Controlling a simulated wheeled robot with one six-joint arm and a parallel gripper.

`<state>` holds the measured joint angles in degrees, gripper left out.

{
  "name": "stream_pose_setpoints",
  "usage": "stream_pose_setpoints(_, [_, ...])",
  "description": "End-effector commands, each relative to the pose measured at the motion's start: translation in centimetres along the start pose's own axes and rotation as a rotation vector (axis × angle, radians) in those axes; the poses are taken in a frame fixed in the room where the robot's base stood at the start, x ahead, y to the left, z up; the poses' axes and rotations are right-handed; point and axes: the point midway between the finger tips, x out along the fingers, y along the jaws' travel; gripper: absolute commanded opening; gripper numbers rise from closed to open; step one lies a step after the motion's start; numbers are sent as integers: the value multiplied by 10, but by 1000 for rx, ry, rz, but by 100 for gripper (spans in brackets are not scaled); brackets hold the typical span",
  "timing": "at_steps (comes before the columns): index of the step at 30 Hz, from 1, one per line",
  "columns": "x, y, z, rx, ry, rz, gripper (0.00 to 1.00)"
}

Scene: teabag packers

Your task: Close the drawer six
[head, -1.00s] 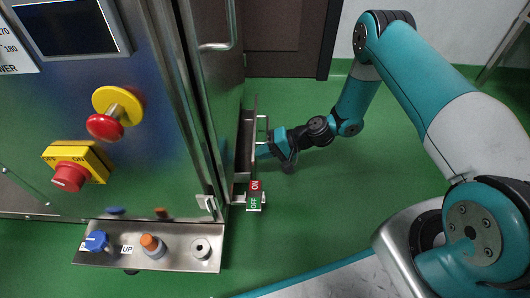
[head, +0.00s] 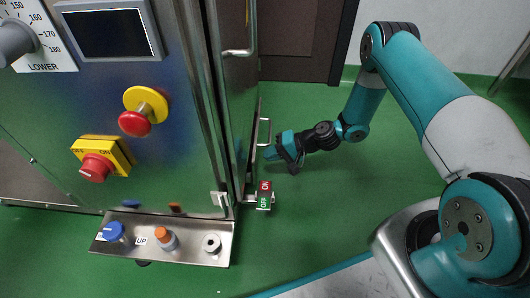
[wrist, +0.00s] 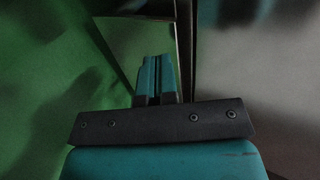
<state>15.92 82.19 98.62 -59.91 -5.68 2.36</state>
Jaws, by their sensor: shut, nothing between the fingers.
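The drawer on the machine's right side shows in the head view as a narrow dark and metal strip with a pale bar handle (head: 264,131). I cannot read a number on it, and how far it stands out is hard to tell. My gripper (head: 269,152) is low beside the drawer, with its tip close to the handle's lower end; contact is not clear. In the wrist view my gripper's teal fingers (wrist: 157,77) are together and empty, pointing along a grey metal face (wrist: 245,60).
The steel machine (head: 195,150) carries red knobs, a screen and a door handle (head: 239,52). A red and green ON/OFF switch (head: 264,194) sticks out below the drawer. A small shelf (head: 195,249) juts out at the front. Green floor (head: 340,210) is free to the right.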

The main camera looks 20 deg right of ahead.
Motion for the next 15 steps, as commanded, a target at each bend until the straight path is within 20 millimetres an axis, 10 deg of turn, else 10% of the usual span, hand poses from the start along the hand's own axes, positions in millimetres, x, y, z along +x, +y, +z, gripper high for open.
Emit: stream_pose_setpoints(15, [-99,1,0,-4,-9,-1,0])
